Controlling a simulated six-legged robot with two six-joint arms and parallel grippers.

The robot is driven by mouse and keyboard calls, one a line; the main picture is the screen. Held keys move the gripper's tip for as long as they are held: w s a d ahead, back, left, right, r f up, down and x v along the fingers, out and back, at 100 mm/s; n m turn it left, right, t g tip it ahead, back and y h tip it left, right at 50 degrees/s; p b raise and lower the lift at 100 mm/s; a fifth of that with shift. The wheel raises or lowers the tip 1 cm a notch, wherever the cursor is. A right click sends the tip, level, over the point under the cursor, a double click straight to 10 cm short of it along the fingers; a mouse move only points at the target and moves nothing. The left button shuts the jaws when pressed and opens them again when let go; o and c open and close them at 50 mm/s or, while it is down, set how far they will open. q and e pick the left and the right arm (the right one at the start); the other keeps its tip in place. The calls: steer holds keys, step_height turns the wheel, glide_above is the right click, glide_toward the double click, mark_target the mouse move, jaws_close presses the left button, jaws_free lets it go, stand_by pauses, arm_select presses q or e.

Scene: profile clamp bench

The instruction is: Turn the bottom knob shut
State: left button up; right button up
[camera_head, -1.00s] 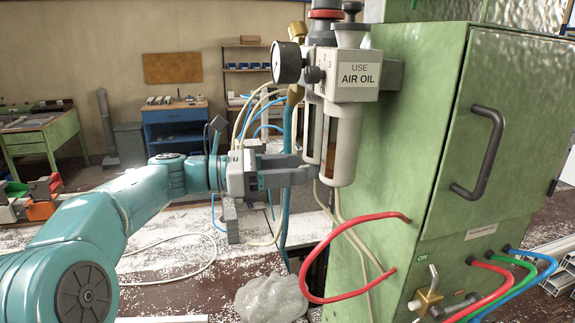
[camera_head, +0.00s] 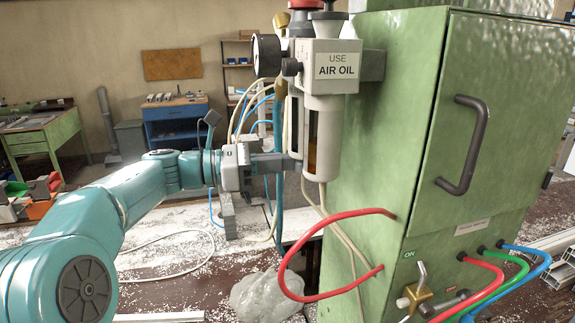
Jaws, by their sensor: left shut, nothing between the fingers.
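The air unit (camera_head: 336,66), labelled USE AIR OIL, is mounted at the left edge of the green cabinet. Two bowls hang below it; the right one (camera_head: 321,140) has a sight slot with dark amber liquid. My left gripper (camera_head: 293,163) is shut and empty. Its fingertips are at the lower end of the left bowl; I cannot tell whether they touch it. A knob under the bowls cannot be made out, as the fingers cover that spot. A small dark knob (camera_head: 291,67) is on the unit's side beside the round gauge (camera_head: 266,56). My right gripper is not in view.
The green cabinet (camera_head: 392,150) with a dark handle (camera_head: 466,145) fills the right side. A red hose (camera_head: 345,220) loops out below the bowls. A brass valve (camera_head: 416,294) is at the bottom. A crumpled clear bag (camera_head: 262,296) lies below the gripper.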

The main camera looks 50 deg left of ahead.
arm_select(q)
steer(key=shift+o, duration=0.7)
steer(key=shift+s+d, duration=0.1)
steer(key=shift+s, duration=0.35)
steer(key=o, duration=0.5)
steer(key=shift+s+d+r, duration=0.2)
steer(key=shift+s, duration=0.35)
steer(key=shift+s+d+r, duration=0.15)
steer(key=shift+s+r, duration=0.05)
steer(key=shift+s, duration=0.3)
steer(key=shift+s+a, duration=0.1)
steer(key=shift+s, duration=0.1)
glide_toward(297, 163)
steer(key=a, duration=0.3)
steer(key=shift+f+v, duration=0.2)
steer(key=shift+v, duration=4.05)
